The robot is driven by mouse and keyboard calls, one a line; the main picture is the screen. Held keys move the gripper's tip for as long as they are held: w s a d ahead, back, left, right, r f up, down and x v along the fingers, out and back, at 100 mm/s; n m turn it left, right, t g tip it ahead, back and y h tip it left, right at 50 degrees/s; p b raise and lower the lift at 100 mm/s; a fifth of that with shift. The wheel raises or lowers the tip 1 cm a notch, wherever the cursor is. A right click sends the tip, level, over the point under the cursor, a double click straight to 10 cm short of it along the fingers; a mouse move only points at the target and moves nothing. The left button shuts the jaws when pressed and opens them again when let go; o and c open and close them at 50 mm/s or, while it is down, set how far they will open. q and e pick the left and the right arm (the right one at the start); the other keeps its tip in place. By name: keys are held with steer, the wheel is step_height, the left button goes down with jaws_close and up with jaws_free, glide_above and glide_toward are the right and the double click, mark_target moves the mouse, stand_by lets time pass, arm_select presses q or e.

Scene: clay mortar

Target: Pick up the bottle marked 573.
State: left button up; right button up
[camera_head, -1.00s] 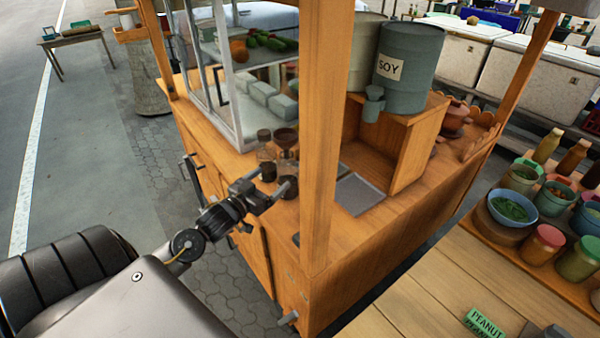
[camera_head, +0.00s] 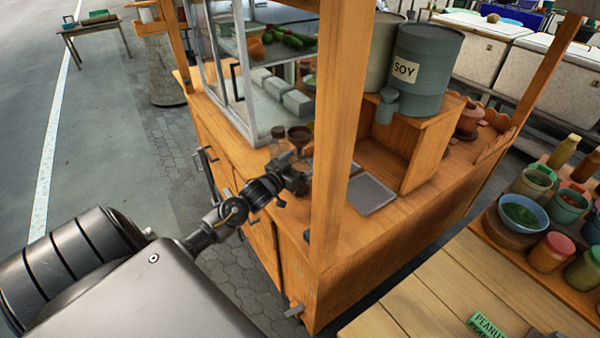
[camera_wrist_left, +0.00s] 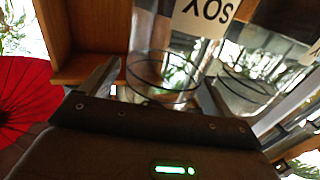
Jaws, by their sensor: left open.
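No marking 573 is readable in either view. Two small glass containers stand on the cart's counter by the display case in the head view: a bottle with a brown top (camera_head: 278,136) and one with a dark funnel-like top (camera_head: 300,136). My left gripper (camera_head: 302,168) is just in front of them, partly covering their lower parts. In the left wrist view the open fingers (camera_wrist_left: 158,76) have a clear glass container (camera_wrist_left: 165,68) between or just beyond them; I cannot tell whether they touch it. A second clear glass (camera_wrist_left: 246,84) is to its right. My right gripper is not in view.
An orange wooden post (camera_head: 343,140) stands right of my gripper. The glass display case (camera_head: 225,75) is behind left. A grey SOY container (camera_head: 423,70) stands on a wooden box, with a flat grey tray (camera_head: 371,194) before it. Jars crowd the right table.

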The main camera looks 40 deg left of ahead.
arm_select(q)
steer(key=shift+w, duration=0.75)
steer(key=shift+c, duration=0.4)
steer(key=c, duration=1.4)
